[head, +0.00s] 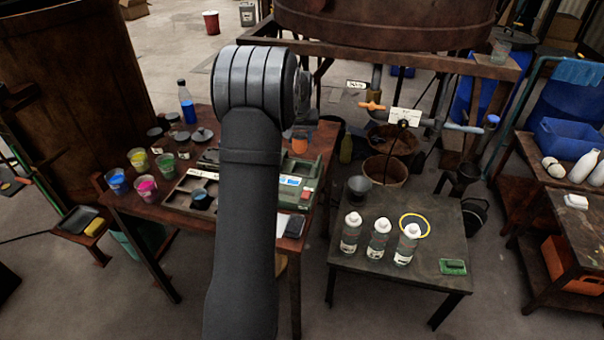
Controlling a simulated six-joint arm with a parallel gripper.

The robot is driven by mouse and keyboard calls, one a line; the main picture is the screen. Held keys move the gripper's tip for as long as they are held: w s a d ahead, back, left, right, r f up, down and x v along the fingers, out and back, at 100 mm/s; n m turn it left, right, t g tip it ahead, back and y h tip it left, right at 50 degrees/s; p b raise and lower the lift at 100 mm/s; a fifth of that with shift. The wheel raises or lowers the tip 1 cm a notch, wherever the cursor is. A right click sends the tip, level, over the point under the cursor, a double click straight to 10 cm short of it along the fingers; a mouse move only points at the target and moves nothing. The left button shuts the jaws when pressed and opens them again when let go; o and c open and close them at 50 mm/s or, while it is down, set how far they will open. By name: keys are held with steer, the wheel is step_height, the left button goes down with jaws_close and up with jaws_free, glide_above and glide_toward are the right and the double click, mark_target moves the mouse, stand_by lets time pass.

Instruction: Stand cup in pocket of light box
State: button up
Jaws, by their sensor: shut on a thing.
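A clear cup with orange contents (300,144) shows just right of my forearm, beyond the wrist. It looks upright, over or just behind the grey-green box. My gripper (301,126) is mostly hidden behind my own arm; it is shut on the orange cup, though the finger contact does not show. The grey-green box (285,197), which I take for the light box, sits on the left table with a blue-lit panel and a red part. My arm hides its left part, and I cannot make out its pocket. I cannot tell the gap between cup and box.
Cups of blue (117,183), pink (146,189), yellow (166,164) and green stand left on the table. A compartment tray (179,195) holds a dark cup. White-capped bottles (379,240) stand on the right table (440,235). A blue bottle (187,105) stands behind.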

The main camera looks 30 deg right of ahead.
mark_target(302, 150)
steer(key=f, duration=0.5)
steer(key=shift+s+d+f, duration=0.15)
steer(key=shift+d+f, duration=0.05)
steer(key=shift+d, duration=0.2)
steer(key=shift+f, duration=2.3)
steer(key=shift+f, duration=0.1)
steer(key=o, duration=0.7)
steer(key=v, duration=1.2)
steer(key=shift+a, duration=0.1)
